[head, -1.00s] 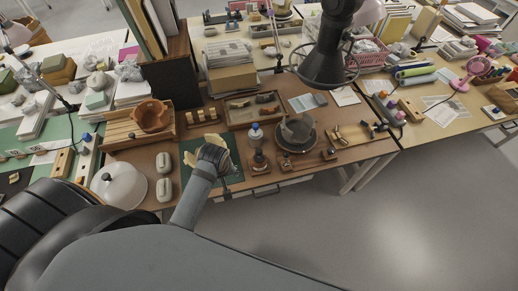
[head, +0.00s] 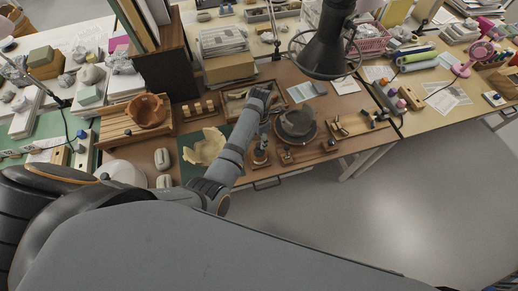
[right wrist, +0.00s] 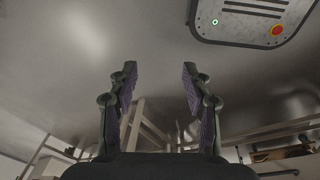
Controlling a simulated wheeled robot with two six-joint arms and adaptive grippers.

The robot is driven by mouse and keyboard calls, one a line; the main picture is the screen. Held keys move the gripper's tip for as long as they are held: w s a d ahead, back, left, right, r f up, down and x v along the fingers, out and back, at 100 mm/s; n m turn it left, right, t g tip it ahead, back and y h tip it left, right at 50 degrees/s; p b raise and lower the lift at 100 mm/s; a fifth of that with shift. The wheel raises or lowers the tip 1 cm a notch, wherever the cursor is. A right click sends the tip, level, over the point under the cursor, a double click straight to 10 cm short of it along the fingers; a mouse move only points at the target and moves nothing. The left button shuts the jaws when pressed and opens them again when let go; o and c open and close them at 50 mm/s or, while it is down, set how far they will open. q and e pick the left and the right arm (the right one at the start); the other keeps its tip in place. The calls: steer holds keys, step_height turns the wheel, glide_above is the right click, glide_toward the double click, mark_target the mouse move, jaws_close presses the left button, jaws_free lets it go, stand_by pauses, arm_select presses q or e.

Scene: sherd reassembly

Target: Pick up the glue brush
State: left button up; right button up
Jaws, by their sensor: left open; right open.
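My left gripper (head: 264,92) is over the near side of the sherd tray (head: 232,108) in the head view. It is open, with its fingertips small and partly hidden by the wrist. A low wooden rest (head: 327,146) stands at the table's front edge, right of my left forearm. A thin dark piece seems to lie along it, possibly the glue brush, too small to tell. A small dark pot (head: 261,156) on a wooden base stands left of it, close beside my forearm. My right gripper (right wrist: 158,75) is open and empty in the right wrist view, away from the table.
A cream pot fragment (head: 204,147) lies on the green mat. A dark bowl (head: 297,122) stands right of my left arm. A black lamp (head: 324,45) hangs over the back right. A wooden holder (head: 358,123) with small tools lies farther right.

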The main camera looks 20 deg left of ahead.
mark_target(259, 145)
arm_select(q)
steer(key=shift+w+a+f, duration=0.1)
steer(key=shift+w+f, duration=0.1)
steer(key=shift+f, duration=1)
steer(key=shift+w+a+f, duration=0.1)
steer(key=shift+w+f, duration=0.1)
steer(key=shift+f, duration=0.1)
steer(key=shift+f+b, duration=0.4)
step_height(259, 145, down, 4)
steer(key=b, duration=0.5)
steer(key=shift+f, duration=0.2)
steer(key=shift+w+r, duration=0.1)
steer(key=shift+r, duration=0.15)
steer(key=c, duration=0.9)
arm_select(e)
steer(key=f, duration=0.5)
steer(key=shift+w+f, duration=0.2)
